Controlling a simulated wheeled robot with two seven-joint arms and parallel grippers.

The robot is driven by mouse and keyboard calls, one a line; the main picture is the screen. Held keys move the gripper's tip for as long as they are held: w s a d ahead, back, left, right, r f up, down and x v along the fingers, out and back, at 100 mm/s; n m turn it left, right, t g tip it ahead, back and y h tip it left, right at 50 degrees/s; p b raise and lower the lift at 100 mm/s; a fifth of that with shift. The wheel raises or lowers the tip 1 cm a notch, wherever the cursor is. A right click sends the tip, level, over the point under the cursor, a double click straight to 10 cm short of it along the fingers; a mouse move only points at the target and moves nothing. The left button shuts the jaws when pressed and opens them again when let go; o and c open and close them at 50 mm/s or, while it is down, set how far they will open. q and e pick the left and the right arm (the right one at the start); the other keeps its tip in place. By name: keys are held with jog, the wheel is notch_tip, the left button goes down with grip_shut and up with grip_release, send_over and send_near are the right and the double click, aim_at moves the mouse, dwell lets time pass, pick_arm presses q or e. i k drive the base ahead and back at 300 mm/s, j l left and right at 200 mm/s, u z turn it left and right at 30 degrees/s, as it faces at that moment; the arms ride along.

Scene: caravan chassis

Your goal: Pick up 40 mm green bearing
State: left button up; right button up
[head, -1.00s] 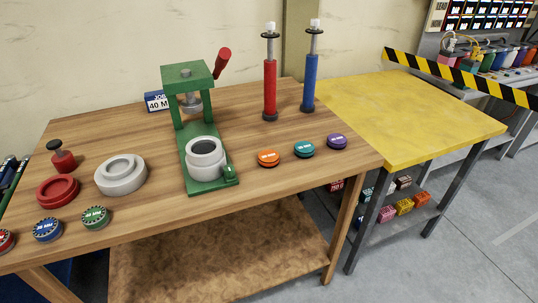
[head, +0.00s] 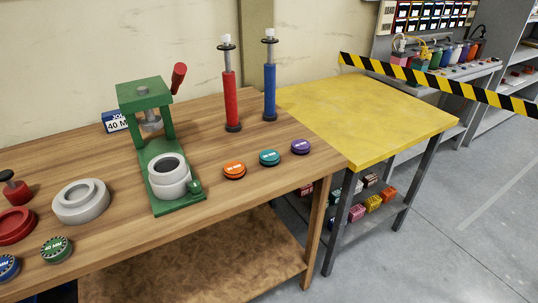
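The green bearing (head: 56,249) lies flat near the front left edge of the wooden bench (head: 120,258) in the head view. White lettering marks its top; it looks like 40 MM. A blue bearing (head: 7,266) sits to its left, partly cut off by the picture edge. A grey stepped ring (head: 81,201) stands behind the green bearing. Neither of my grippers is in view.
A green press (head: 146,110) holds a grey cup (head: 169,178). Orange (head: 234,170), teal (head: 269,158) and purple (head: 300,147) discs lie to its right. Red (head: 231,98) and blue (head: 269,90) cylinders stand behind. A yellow table (head: 370,105) is right.

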aim_at(58, 249)
jog(key=u, duration=0.4)
jog(key=j+u, duration=0.1)
jog(key=u, duration=0.25)
jog(key=i+u, duration=0.1)
jog(key=u, duration=0.7)
jog(key=i+j, duration=0.05)
